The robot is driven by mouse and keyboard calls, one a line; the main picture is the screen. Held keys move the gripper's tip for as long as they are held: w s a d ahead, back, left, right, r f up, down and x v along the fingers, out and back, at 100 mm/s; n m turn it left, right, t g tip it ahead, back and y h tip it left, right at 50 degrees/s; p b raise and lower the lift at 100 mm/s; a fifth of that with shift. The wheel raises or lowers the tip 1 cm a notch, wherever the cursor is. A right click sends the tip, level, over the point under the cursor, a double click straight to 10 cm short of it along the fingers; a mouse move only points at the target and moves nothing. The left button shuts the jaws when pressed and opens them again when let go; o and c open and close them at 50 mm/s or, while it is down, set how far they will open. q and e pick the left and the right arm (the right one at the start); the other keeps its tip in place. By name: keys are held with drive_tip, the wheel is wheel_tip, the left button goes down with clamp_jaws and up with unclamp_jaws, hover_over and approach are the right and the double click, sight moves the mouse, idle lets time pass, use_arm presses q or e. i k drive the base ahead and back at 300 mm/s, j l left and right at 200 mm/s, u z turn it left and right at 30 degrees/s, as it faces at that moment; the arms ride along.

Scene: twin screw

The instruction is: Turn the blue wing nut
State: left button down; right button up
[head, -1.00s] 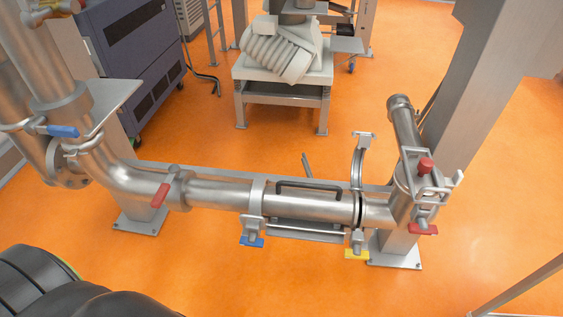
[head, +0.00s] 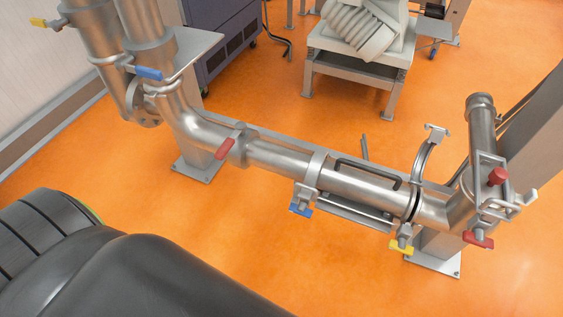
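Two blue wing nuts show on the steel pipework. One blue wing nut (head: 301,210) hangs below the clamp around the horizontal pipe (head: 278,157), near the middle of the view. Another blue wing nut (head: 148,73) sits on the clamp of the bent pipe at the upper left. Neither of my grippers is in view. A black rounded part, likely of my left arm, fills the lower left and does not touch the pipe.
A yellow wing nut (head: 401,247) hangs on an open clamp (head: 425,158) to the right. Red wing nuts (head: 225,148) (head: 478,239) sit on other joints. A stand with a ribbed grey part (head: 360,32) is behind. Orange floor (head: 340,275) in front is clear.

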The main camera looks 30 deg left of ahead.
sight(301, 209)
drive_tip(key=u, duration=0.65)
drive_tip(key=k+l+u, duration=0.25)
drive_tip(key=k, duration=0.2)
drive_tip(key=k+u, duration=0.25)
drive_tip(key=k, duration=0.2)
